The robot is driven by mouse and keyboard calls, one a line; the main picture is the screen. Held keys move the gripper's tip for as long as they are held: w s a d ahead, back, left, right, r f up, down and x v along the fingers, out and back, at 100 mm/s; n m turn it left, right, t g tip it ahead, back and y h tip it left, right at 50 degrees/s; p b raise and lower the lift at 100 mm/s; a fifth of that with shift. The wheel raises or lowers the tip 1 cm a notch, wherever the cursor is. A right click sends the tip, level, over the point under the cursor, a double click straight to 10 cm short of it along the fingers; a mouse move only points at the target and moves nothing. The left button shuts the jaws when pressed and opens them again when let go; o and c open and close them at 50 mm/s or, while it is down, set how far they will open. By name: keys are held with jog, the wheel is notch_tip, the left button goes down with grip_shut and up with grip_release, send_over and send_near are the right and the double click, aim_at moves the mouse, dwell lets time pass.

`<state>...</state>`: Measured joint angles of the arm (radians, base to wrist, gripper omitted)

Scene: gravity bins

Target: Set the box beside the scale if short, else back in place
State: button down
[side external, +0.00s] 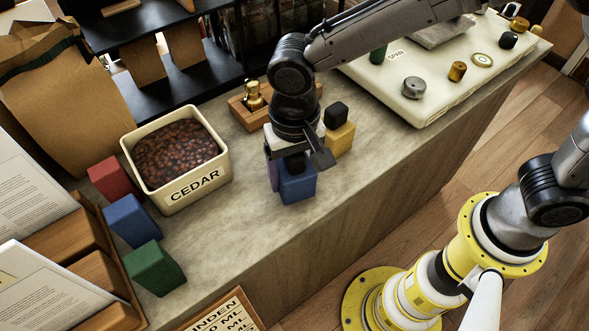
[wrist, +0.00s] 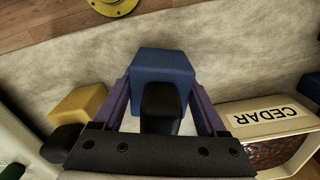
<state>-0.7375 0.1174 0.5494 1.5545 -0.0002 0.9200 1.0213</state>
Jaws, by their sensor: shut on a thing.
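A blue box (side external: 298,187) with a black knob-like top is between the fingers of my gripper (side external: 296,172), low over the counter. I cannot tell whether its base touches the counter. In the wrist view my gripper (wrist: 162,105) is shut on the blue box (wrist: 163,66), with a purple finger on each side and the black top facing the camera. The pale, flat-topped scale (side external: 405,82), marked SPAN, stands to the right and behind, with metal knobs and a grey plate (side external: 440,32).
A yellow box (side external: 340,138) with a black top stands close right of my gripper. A CEDAR bin (side external: 195,188) of brown pieces stands left. Red (side external: 113,178), blue (side external: 131,220) and green (side external: 153,268) blocks line the left. A wooden holder (side external: 246,115) with a brass piece is behind.

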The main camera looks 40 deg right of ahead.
jog(key=shift+f, duration=0.45)
grip_release()
dwell(0.4)
notch_tip(320, 180, up, 14)
jog(key=shift+f, duration=0.1)
dwell(0.4)
